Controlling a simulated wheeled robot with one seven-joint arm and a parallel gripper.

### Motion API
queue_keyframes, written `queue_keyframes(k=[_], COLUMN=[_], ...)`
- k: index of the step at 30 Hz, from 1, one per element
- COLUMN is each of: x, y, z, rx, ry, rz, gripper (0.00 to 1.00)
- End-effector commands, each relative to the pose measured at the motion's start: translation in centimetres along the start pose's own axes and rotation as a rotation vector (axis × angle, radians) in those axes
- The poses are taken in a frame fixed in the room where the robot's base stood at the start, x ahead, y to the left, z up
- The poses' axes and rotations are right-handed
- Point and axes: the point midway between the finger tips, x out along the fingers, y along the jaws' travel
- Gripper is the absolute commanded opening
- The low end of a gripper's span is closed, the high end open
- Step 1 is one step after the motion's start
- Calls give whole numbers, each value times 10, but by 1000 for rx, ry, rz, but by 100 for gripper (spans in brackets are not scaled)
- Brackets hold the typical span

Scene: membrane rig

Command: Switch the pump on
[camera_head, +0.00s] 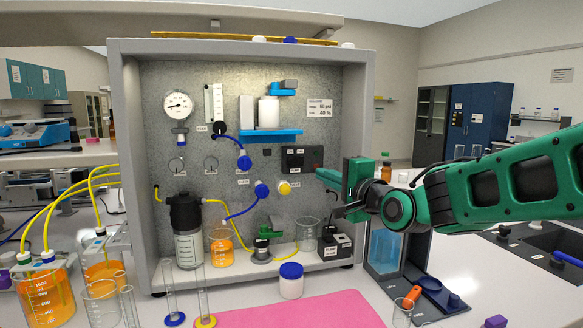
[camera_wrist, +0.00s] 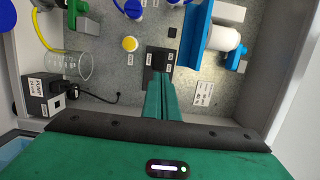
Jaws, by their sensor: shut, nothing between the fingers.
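My gripper (camera_head: 322,175) is shut and empty, reaching left toward the rig's metal back panel. In the wrist view its green fingers (camera_wrist: 160,85) lie together, with tips close to a black switch box (camera_wrist: 160,58) on the panel. That box also shows in the head view (camera_head: 302,158), just left of the fingertips. I cannot tell whether the tips touch it, and the fingers hide part of it. A black unit with a white label (camera_head: 336,243) stands on the rig floor at right. In the wrist view that unit (camera_wrist: 42,95) has a plug and black cable.
A blue shelf (camera_head: 272,132) with a white cartridge is above left of the switch box. A yellow knob (camera_head: 284,188) and blue knobs (camera_head: 262,188) are below left. A glass beaker (camera_head: 307,235) stands on the rig floor. The rig's right side wall (camera_head: 356,120) is near my gripper.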

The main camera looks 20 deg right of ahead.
Motion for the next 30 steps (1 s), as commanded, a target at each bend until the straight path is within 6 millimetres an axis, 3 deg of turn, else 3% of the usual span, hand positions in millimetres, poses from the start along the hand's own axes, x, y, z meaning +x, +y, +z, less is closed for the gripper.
queue_keyframes(k=[9,14,30], x=[4,15,108], y=[0,0,1], z=[13,14,16], rx=[-1,-2,-2], ry=[-17,-19,-19], rz=[0,1,1], gripper=[0,0,0])
